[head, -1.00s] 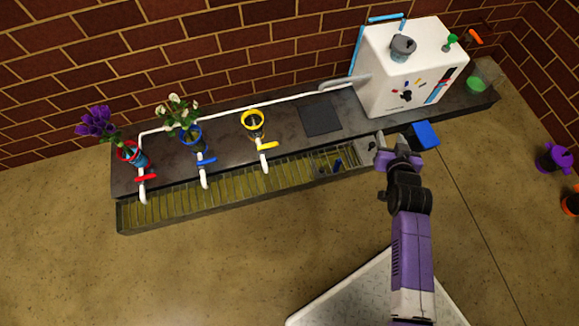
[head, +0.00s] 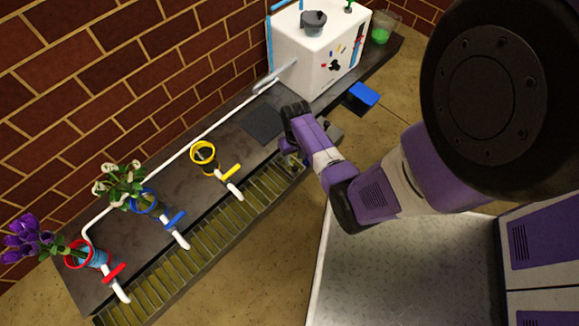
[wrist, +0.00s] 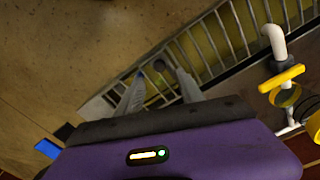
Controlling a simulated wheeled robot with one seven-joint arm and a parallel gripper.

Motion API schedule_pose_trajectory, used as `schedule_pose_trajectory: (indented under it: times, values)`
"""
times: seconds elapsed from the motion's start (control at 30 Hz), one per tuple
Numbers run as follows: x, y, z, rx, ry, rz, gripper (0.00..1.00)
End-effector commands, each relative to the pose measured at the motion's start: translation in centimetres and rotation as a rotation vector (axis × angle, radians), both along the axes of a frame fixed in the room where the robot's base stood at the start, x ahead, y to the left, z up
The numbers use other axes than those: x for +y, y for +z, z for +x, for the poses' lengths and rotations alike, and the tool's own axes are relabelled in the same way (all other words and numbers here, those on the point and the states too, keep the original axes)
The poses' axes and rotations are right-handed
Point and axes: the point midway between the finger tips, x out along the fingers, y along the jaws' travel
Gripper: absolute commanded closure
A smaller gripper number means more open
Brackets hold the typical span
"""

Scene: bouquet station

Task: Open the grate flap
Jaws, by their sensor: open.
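The grate (head: 215,232) is a row of metal bars over a long trough along the counter's front. It also shows in the wrist view (wrist: 235,40). Its end section, which looks like the flap (wrist: 110,97), lies around my fingertips, and I see no raised edge. My gripper (wrist: 158,85) is open over this end, one finger on each side of a small dark round knob (wrist: 159,66). I cannot tell whether the fingers touch the knob or bars.
Red (head: 115,273), blue (head: 175,219) and yellow (head: 231,172) taps overhang the grate. The yellow tap (wrist: 281,78) is right of my gripper in the wrist view. A white box (head: 315,50) stands on the counter. A blue block (head: 362,95) sits beyond my wrist.

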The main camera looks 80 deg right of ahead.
Motion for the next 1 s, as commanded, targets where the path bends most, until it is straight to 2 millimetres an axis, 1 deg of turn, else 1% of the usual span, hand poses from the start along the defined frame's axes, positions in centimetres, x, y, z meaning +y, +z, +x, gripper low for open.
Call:
schedule_pose_trajectory:
  times: [0.03, 0.2, 0.4, 0.5, 0.6, 0.87, 0.97, 1.0]
  values:
    - [0.0, -0.9, 0.0, 0.001, 0.000, 0.001, 0.55]
    - [0.0, -3.7, 0.0, 0.000, -0.001, 0.000, 0.55]
    - [-0.1, -6.3, 0.0, -0.002, -0.001, -0.002, 0.55]
    - [-0.1, -7.0, 0.0, -0.002, 0.000, -0.002, 0.55]
    - [-0.1, -7.3, 0.0, -0.002, 0.000, -0.002, 0.55]
    - [-0.1, -7.3, 0.0, -0.002, 0.000, -0.003, 0.55]
    - [-0.1, -7.3, 0.0, -0.002, 0.000, -0.003, 0.73]
    - [-0.1, -7.3, 0.0, -0.002, 0.000, -0.003, 0.81]
